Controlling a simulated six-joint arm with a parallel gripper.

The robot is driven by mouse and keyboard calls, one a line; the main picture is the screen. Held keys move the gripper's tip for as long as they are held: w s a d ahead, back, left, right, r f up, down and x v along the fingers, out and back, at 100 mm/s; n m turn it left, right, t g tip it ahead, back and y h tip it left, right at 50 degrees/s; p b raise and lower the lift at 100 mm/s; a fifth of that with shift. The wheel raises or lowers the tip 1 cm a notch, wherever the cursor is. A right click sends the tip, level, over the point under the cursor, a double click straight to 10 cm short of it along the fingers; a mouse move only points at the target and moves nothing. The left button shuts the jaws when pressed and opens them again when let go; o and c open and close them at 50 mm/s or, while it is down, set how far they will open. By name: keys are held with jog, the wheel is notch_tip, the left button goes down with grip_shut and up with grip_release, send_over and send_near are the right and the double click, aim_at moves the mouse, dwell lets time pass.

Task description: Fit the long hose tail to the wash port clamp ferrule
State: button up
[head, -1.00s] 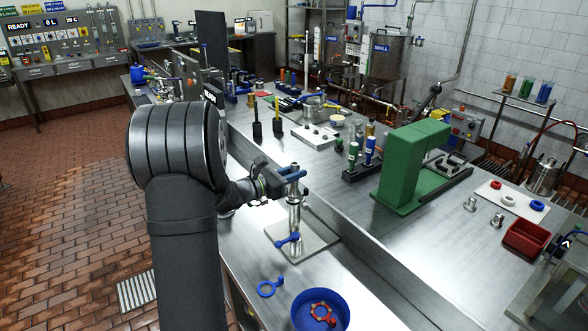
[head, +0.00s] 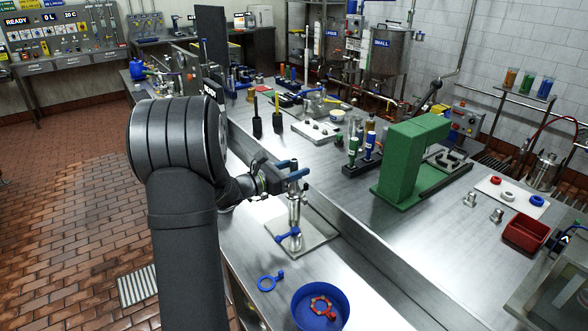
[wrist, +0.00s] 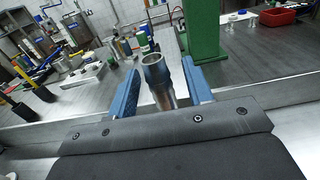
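The long hose tail appears as an upright steel tube with a tapered, hollow top (wrist: 157,75) in the wrist view. In the head view, a steel column (head: 295,212) stands upright on a square plate, with a blue-handled clamp (head: 288,236) low on it. I take the tube as its upper part; the joint with the wash port ferrule is too small to make out. My gripper (head: 293,170) is at the column's top, its blue fingers on either side of the tube. In the wrist view the fingers (wrist: 160,88) look apart from it, with narrow gaps.
A loose blue clamp (head: 270,282) lies on the near bench, beside a blue bowl (head: 342,313) holding a red ring clamp (head: 321,306). A green block-like stand (head: 404,165), two small steel fittings (head: 470,199) and a red bin (head: 526,233) stand across the raised bench edge.

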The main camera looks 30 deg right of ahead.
jog(key=a, duration=1.7)
jog(key=shift+a, duration=0.2)
jog(key=d, duration=1.7)
jog(key=shift+d, duration=0.3)
jog(key=shift+a+r, duration=0.1)
jog(key=shift+r, duration=0.1)
